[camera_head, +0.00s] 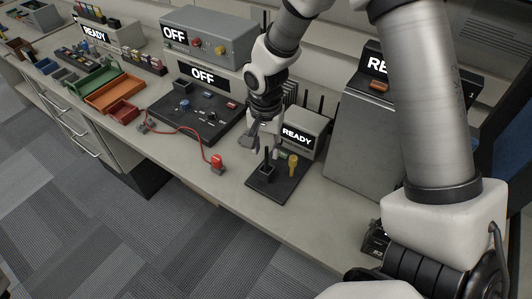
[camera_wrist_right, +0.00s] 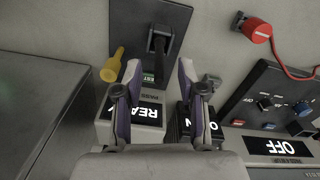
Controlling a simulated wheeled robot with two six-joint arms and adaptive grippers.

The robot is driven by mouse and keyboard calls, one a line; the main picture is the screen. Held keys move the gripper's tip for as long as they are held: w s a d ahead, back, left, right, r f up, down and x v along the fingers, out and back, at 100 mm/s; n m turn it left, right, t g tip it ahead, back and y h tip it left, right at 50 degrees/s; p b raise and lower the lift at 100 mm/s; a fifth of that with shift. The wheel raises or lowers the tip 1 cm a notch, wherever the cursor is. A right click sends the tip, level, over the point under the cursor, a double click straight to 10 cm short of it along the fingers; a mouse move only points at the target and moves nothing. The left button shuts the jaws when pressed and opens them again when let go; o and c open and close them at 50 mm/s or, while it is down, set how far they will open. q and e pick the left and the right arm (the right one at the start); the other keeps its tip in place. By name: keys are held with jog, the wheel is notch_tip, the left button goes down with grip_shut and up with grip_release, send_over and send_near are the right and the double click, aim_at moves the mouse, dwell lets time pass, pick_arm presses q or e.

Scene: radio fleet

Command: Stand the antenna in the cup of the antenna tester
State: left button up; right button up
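The antenna tester is a grey box with a lit READY screen (camera_head: 297,136) and a dark base plate (camera_head: 283,188) in front. The screen also shows in the right wrist view (camera_wrist_right: 146,111). A small black square cup (camera_head: 267,171) sits on the plate. A dark, thin antenna (camera_head: 267,154) appears to stand upright in the cup; in the right wrist view the antenna (camera_wrist_right: 156,66) points from the cup toward the camera. My right gripper (camera_head: 263,140) is above the cup. Its fingers (camera_wrist_right: 160,84) are apart with nothing gripped between them. My left gripper is out of view.
A yellow peg-like piece (camera_head: 293,164) stands on the plate beside the cup. A red plug (camera_head: 217,161) on a red cable lies to the left, near a dark panel (camera_head: 196,108). A grey cabinet (camera_head: 355,140) stands close on the right. Colored bins (camera_head: 112,94) are farther left.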

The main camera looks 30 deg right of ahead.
notch_tip(320, 180, up, 9)
jog(key=shift+f, duration=0.1)
dwell(0.6)
